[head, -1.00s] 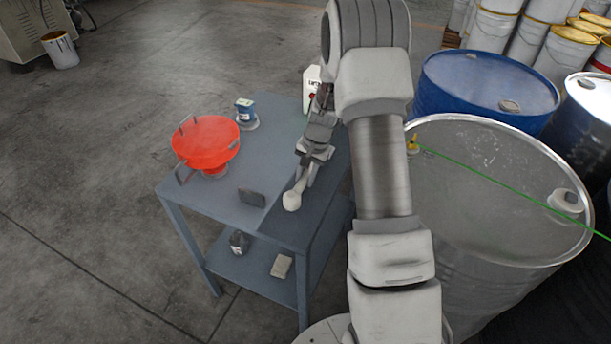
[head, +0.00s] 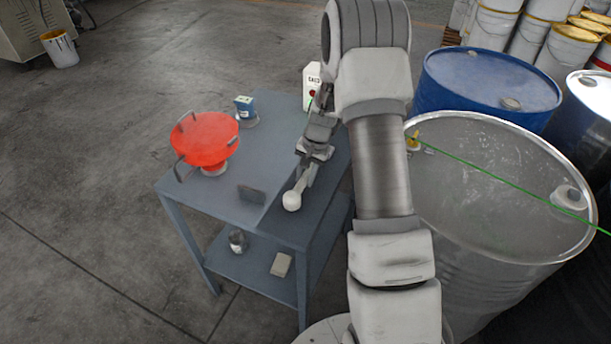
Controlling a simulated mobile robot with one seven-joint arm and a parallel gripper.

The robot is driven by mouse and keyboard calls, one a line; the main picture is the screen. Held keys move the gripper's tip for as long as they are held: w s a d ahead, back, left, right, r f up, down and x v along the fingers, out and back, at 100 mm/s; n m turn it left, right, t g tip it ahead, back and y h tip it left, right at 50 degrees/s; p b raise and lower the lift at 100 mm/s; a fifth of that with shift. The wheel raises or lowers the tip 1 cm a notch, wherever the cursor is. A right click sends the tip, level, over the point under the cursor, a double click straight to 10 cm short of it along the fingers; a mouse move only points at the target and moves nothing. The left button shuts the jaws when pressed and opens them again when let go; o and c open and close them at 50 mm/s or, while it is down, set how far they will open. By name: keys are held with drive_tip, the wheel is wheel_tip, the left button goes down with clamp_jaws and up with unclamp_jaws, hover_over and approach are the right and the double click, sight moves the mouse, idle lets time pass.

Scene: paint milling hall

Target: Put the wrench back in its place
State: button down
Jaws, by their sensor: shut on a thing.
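My gripper (head: 308,166) is low over the right part of the blue-grey table, below my arm. It is shut on a pale, long thing with a rounded end (head: 291,201), which I take to be the wrench. The rounded end points toward the near side of the table. I cannot tell whether it touches the tabletop (head: 225,205). The jaws and the far end of the held thing are small and partly hidden. No marked place for the wrench can be made out clearly; the right strip of the tabletop is darker.
A red round pan-like thing (head: 205,138), a small blue can (head: 244,106), a dark upright plate (head: 251,195) and a white container (head: 312,88) stand on the table. A lower shelf (head: 255,275) holds small items. A grey drum (head: 490,190) and blue drum (head: 480,80) stand right.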

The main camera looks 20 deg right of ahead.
drive_tip(key=shift+f, duration=0.15)
drive_tip(key=c, duration=0.6)
unclamp_jaws()
drive_tip(key=shift+o, duration=0.2)
wheel_tip(320, 180, up, 17)
drive_tip(key=s+d+p, duration=0.1)
drive_tip(key=s+d, duration=0.1)
drive_tip(key=shift+d, duration=0.35)
